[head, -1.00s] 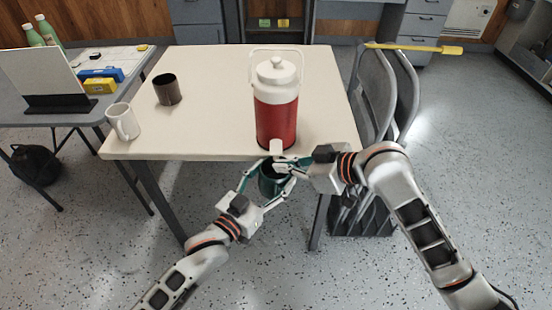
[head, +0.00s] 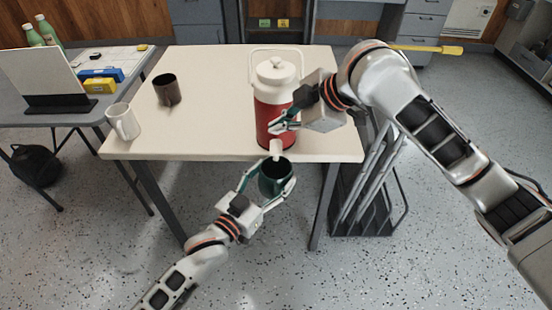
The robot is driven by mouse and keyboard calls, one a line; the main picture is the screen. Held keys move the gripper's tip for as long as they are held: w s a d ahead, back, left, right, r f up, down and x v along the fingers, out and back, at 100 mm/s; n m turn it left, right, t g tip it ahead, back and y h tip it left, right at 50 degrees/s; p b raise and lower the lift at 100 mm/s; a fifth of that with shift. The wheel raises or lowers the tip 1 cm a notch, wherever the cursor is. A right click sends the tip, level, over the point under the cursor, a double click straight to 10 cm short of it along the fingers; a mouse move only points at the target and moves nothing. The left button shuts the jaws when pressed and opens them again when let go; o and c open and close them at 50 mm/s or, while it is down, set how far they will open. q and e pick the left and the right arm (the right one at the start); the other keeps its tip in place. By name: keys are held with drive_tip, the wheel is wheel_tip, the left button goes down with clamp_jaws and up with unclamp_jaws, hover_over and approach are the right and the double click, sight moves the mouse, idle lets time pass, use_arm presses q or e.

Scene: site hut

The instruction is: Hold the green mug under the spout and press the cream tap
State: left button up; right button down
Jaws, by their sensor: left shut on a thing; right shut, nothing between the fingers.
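The red and white drink cooler (head: 272,104) stands upright near the front edge of the cream table. Its cream tap and spout (head: 276,148) stick out over the table's front edge. My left gripper (head: 274,190) is shut on the green mug (head: 276,178) and holds it upright below the spout, off the table. My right gripper (head: 276,127) is shut and empty, in front of the cooler's right side and just above the tap. It partly hides the cooler's body. I cannot tell whether its fingertips touch the cooler.
A dark brown mug (head: 167,90) and a white mug (head: 123,121) stand on the left of the table (head: 210,70). A grey side table (head: 70,117) at left holds a white board and bottles. Folded chairs (head: 368,180) stand at right. The table's middle is clear.

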sight(273, 150)
drive_tip(key=shift+f, duration=2.45)
drive_tip(key=shift+f, duration=0.9)
idle(4.7)
